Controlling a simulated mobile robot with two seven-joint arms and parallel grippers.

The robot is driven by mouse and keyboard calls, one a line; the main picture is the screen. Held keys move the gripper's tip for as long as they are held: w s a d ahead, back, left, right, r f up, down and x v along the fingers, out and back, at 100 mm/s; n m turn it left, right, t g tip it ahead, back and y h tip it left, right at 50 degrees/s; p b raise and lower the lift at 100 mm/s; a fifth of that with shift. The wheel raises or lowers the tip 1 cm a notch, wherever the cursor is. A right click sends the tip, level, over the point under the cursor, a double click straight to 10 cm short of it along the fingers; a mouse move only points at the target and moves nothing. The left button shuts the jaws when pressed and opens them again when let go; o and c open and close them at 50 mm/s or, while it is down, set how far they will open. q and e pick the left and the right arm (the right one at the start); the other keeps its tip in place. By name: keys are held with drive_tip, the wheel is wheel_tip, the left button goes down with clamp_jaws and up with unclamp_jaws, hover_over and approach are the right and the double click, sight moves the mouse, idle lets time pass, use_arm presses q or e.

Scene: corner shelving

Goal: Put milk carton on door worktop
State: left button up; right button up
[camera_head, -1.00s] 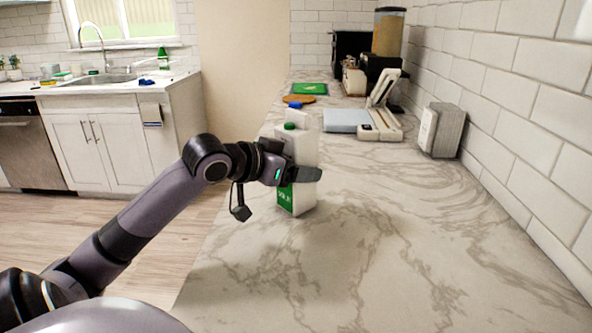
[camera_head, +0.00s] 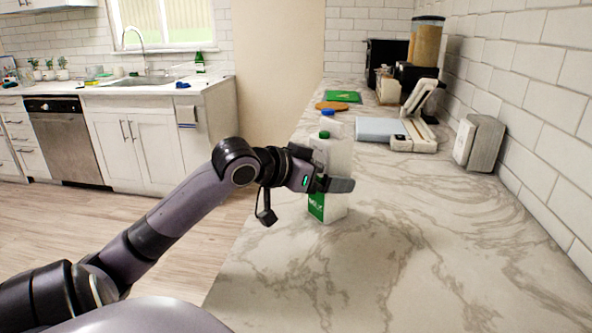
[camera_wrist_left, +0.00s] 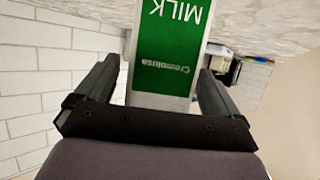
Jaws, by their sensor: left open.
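A white and green milk carton (camera_head: 340,155) with a green cap stands upright on the marble worktop (camera_head: 420,255), near its left edge. My left gripper (camera_head: 334,182) is at the carton's lower half, with one dark finger across its near side. In the left wrist view, the carton's green label (camera_wrist_left: 168,62) lies between the two open fingers, with a narrow gap on each side. The carton's far side is hidden. My right gripper is not in view.
A grey-white block (camera_head: 480,143) stands by the right wall. The near worktop is clear. A sink counter (camera_head: 150,88) is at the far left.

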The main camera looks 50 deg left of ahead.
use_arm(q)
drive_tip(key=d+v, duration=0.1)
drive_tip(key=v, duration=0.9)
drive_tip(key=shift+s+a, duration=0.4)
drive_tip(key=shift+a, duration=0.15)
drive_tip(key=shift+r, duration=0.15)
drive_tip(key=shift+s, duration=0.1)
